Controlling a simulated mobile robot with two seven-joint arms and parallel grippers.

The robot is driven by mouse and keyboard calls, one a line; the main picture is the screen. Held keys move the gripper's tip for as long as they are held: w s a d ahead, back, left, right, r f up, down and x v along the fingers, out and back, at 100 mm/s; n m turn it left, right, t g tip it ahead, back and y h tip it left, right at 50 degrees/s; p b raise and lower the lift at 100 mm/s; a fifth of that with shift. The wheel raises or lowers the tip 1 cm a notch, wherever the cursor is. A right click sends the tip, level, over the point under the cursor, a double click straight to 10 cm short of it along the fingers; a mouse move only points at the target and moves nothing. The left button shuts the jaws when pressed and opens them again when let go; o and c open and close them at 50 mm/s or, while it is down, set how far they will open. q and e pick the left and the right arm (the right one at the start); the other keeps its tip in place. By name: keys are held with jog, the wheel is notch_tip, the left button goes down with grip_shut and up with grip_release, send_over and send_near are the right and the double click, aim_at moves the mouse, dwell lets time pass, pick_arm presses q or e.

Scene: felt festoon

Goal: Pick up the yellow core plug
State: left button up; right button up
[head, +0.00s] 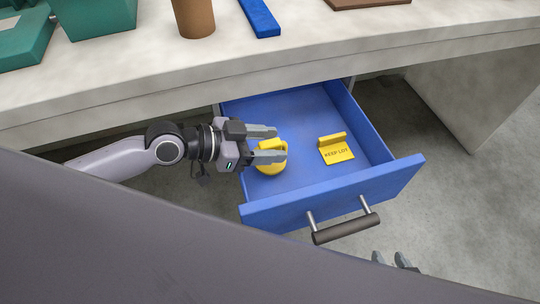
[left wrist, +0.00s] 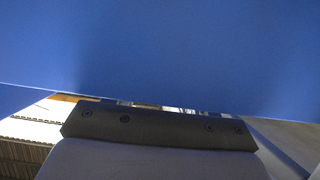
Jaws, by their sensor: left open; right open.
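The yellow core plug (head: 271,167) sits in the open blue drawer (head: 300,107), towards its left side, in the head view. My left gripper (head: 280,144) reaches in from the left and is open. Its two fingers lie over the plug, with the plug's upper part showing between them. The near finger hides part of the plug, and I cannot tell whether they touch. The left wrist view shows mostly a plain blue surface (left wrist: 160,50) and no plug. My right gripper (head: 390,258) shows only its fingertips, open and empty, in front of the drawer.
A yellow card holder (head: 337,150) with lettering stands in the drawer right of the plug. The drawer front has a dark bar handle (head: 346,229). The grey worktop (head: 330,50) overhangs the drawer's back and carries a brown cup (head: 194,18), a blue block (head: 260,17) and green boxes (head: 95,16).

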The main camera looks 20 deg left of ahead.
pick_arm(q)
jog(key=shift+x, duration=1.2)
grip_shut()
pick_arm(e)
jog(key=shift+w+r, duration=0.15)
jog(key=shift+w, duration=0.15)
pick_arm(q)
jog(key=shift+r, duration=0.1)
